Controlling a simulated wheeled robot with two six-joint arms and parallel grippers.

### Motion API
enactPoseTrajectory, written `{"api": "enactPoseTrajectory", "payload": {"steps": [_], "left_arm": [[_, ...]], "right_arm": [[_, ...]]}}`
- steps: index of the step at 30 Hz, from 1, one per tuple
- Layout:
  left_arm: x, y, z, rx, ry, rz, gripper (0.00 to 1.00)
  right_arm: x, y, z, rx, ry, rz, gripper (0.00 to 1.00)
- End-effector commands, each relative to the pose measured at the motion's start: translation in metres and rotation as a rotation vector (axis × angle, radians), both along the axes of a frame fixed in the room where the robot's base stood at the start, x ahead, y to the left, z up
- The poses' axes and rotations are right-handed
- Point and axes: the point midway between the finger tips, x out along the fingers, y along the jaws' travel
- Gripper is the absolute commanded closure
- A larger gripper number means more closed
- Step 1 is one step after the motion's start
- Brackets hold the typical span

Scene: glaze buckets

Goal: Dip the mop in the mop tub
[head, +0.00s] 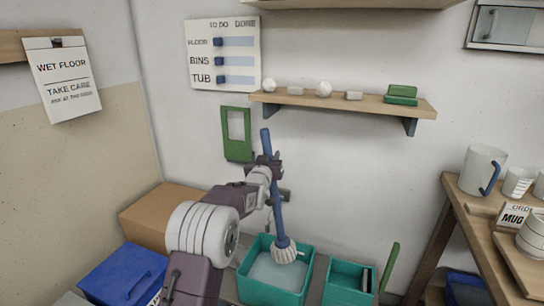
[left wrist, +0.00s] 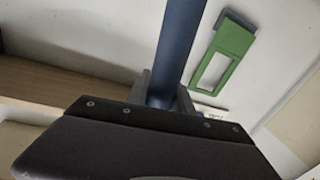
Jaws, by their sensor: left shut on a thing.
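The mop has a blue handle (head: 275,205) and a pale, ribbed head (head: 284,252). My left gripper (head: 268,168) is shut around the upper part of the handle, and the mop hangs slightly tilted, head down. In the left wrist view the handle (left wrist: 177,50) rises between the fingers of my left gripper (left wrist: 163,98). The teal mop tub (head: 275,293) holds greyish liquid. The mop head overlaps the back right part of the tub's opening; I cannot tell whether it touches the liquid. My right gripper is not in view.
A smaller teal bin (head: 348,286) stands right of the tub. A blue lidded box (head: 124,274) and a cardboard box (head: 160,212) are at left. A wall shelf (head: 340,104) and a green wall frame (head: 237,134) are behind. A wooden table (head: 453,207) with mugs is at right.

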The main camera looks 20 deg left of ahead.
Motion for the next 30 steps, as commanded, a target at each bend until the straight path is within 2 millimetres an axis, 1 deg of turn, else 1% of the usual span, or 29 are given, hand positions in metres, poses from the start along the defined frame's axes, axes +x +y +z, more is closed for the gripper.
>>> {"api": "enactPoseTrajectory", "payload": {"steps": [1,3,21,30], "left_arm": [[0.000,0.000,-0.013,-0.001,-0.001,0.000,1.00],[0.000,0.000,-0.026,0.000,0.000,0.000,1.00],[0.000,0.000,-0.127,0.000,-0.001,0.000,1.00],[0.000,0.000,-0.174,0.000,-0.001,0.000,1.00]], "right_arm": [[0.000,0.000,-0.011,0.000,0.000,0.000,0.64],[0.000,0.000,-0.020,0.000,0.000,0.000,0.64],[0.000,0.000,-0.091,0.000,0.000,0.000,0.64],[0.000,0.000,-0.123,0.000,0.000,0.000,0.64]]}}
